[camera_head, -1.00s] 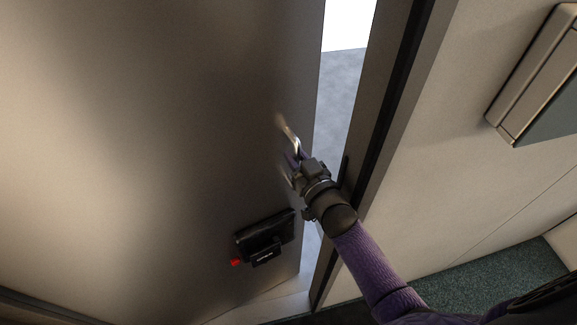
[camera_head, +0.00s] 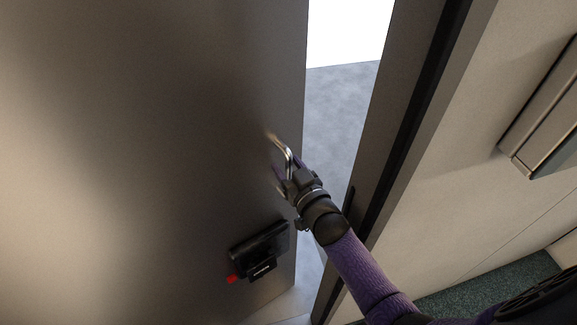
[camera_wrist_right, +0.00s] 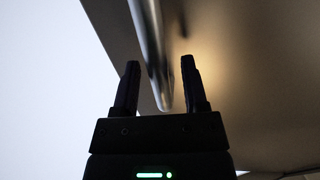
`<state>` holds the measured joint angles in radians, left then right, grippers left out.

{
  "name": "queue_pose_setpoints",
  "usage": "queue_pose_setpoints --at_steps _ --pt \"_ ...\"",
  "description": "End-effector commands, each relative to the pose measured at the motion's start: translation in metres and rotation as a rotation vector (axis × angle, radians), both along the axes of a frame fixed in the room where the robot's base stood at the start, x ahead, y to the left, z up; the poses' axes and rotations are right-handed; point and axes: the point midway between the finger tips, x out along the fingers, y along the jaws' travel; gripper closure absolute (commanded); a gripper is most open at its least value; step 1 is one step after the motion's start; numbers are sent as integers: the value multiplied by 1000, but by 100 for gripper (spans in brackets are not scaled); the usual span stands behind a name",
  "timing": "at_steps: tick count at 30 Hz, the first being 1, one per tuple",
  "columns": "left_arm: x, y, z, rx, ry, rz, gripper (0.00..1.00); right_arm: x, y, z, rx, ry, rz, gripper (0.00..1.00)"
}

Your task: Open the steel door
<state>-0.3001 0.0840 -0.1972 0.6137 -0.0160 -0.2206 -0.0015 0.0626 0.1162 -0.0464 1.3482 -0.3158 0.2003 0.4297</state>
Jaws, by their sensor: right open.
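The steel door (camera_head: 150,150) fills the left of the head view and stands ajar, with a gap of bright outdoors at its right edge. Its curved metal handle (camera_head: 283,152) is near that edge. In the right wrist view the handle (camera_wrist_right: 152,50) runs down between the two fingers. My right gripper (camera_head: 283,178) is at the handle's lower end; its fingers (camera_wrist_right: 160,80) are open on either side of the bar, with space visible around it. My left gripper does not show.
A black lock box (camera_head: 258,250) with a red part sits low on the door. The door frame (camera_head: 400,150) stands right of the gap. A metal box (camera_head: 545,125) is on the right wall. Grey ground (camera_head: 340,110) shows through the gap.

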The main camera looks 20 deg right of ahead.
Motion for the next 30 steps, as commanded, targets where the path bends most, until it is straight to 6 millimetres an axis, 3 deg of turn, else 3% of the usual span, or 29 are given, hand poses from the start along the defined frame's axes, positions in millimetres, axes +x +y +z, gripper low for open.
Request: queue_pose_setpoints --at_steps 5,12,18,30 --pt "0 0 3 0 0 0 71 -10 -1 1 0 1 0 44" --pt "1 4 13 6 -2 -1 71 -59 -6 1 0 3 0 44" --pt "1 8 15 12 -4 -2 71 -90 -9 0 0 2 0 44" --pt "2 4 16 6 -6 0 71 -99 -10 0 0 0 0 44"
